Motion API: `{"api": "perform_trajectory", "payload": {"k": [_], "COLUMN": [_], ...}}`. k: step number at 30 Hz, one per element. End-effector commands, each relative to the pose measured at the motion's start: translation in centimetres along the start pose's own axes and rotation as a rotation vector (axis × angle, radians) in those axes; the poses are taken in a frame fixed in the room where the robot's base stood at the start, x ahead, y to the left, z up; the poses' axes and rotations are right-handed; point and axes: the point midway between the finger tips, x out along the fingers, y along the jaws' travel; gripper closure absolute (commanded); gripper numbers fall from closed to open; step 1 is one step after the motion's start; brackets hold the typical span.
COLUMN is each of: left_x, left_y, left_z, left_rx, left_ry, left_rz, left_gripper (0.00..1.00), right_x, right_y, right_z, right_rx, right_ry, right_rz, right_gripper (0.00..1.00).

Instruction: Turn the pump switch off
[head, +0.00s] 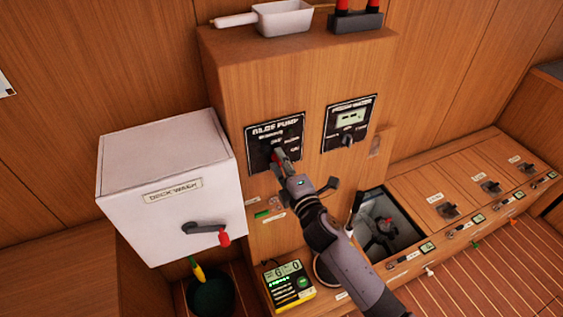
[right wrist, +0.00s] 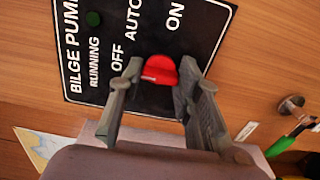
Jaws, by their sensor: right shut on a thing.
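The bilge pump panel (head: 262,131) is a black plate on the front of the wooden cabinet. In the right wrist view the panel (right wrist: 100,62) reads BILGE PUMP, RUNNING, OFF, AUTO and ON. Its switch is a red knob (right wrist: 161,70), which sits between the fingertips of my right gripper (head: 283,160). The right gripper is shut on this knob, one finger on each side. I cannot tell which label the knob points at. A dark green lamp (right wrist: 94,18) is beside RUNNING. My left gripper is not in view.
A fresh water panel (head: 348,122) is to the right. A white deck wash box (head: 170,175) with a red-tipped lever (head: 210,231) juts out at left. A yellow meter (head: 289,285) and an open hatch (head: 392,215) lie below. A white scoop (head: 275,19) rests on top.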

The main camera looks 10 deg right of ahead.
Motion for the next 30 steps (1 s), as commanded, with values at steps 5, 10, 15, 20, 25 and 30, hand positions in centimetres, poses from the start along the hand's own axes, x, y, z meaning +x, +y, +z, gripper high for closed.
{"api": "perform_trajectory", "payload": {"k": [5, 10, 15, 20, 25, 30], "left_x": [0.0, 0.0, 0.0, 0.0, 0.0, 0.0], "left_y": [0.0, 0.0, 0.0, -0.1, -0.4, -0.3], "left_z": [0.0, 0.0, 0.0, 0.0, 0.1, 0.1], "left_rx": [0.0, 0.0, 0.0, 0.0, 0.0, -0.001], "left_ry": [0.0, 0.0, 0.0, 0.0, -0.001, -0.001], "left_rz": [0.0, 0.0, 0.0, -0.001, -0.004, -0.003], "left_gripper": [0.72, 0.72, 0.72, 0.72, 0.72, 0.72], "right_x": [0.0, 0.0, 0.0, 0.0, -0.1, -1.5], "right_y": [-0.1, -0.1, -0.1, 0.0, 0.0, -0.2], "right_z": [0.0, 0.0, 0.0, 0.0, 0.0, 0.0], "right_rx": [-0.004, -0.004, -0.002, -0.002, -0.001, -0.001], "right_ry": [0.0, 0.0, 0.0, 0.0, 0.0, 0.0], "right_rz": [-0.001, -0.001, -0.001, 0.0, 0.0, -0.002], "right_gripper": [0.96, 0.63, 0.51, 0.48, 0.48, 0.48]}}
